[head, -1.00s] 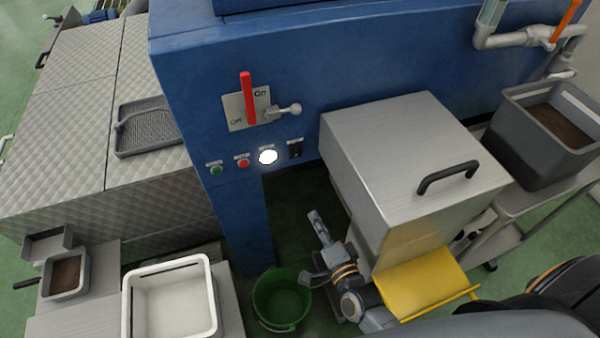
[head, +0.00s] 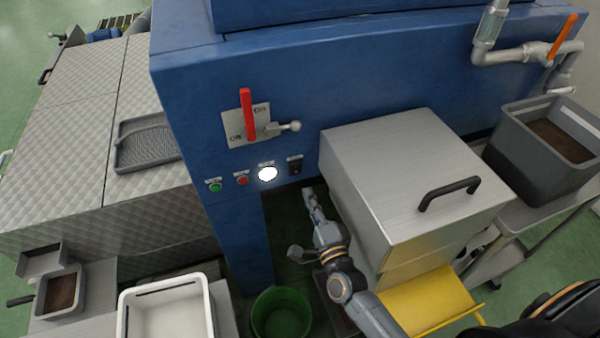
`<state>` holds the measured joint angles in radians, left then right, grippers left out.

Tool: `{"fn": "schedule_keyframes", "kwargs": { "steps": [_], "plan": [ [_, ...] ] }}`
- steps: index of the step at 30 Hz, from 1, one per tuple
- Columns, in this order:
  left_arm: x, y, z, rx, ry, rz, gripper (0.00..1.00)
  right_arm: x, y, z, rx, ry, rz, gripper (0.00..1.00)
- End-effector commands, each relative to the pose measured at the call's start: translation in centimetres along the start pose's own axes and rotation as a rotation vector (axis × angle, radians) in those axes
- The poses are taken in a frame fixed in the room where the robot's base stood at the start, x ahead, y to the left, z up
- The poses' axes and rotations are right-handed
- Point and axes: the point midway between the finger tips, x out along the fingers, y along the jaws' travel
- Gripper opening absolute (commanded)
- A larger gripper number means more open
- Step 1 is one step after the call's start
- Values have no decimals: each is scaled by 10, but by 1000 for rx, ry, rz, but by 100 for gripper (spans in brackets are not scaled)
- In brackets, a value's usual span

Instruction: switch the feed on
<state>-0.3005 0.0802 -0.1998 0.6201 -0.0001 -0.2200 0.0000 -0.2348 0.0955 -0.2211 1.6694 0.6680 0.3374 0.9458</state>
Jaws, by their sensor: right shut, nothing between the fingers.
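The blue machine front (head: 380,75) carries a pale plate (head: 233,129) marked Off at lower left and On at upper right. A red bar (head: 247,115) stands upright on it, and a silver lever with a ball end (head: 294,126) points right. Below are a green button (head: 215,187), a red button (head: 242,180), a lit white lamp (head: 268,174) and a black switch (head: 295,166). Their labels are too small to read. My right gripper (head: 309,190) is shut and empty, just below the black switch in the picture; I cannot tell whether it touches anything. My left gripper is out of view.
A steel box with a black handle (head: 450,193) stands close right of my right arm, with a yellow chute (head: 430,302) below. A green bucket (head: 281,315) and a white tub (head: 207,297) are at lower left. A grey bin (head: 510,150) stands at right.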

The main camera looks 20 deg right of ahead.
Motion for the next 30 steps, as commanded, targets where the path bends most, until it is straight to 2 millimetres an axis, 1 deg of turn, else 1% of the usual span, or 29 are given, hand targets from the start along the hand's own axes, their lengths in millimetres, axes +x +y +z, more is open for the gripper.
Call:
{"fn": "schedule_keyframes", "kwargs": {
  "steps": [1,6,9,12,16,26,30],
  "plan": [
    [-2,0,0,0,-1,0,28,13,-3,0,1,1,-4,0],
    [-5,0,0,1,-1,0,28,45,-2,0,0,0,-1,0],
    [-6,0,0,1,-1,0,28,59,-1,0,0,0,0,0],
    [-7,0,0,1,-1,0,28,68,0,0,-1,0,0,0],
    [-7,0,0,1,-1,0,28,73,0,0,-1,0,1,0],
    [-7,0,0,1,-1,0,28,74,0,0,0,0,1,0],
    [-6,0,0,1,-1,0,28,79,-1,0,1,0,1,0]
  ]
}}
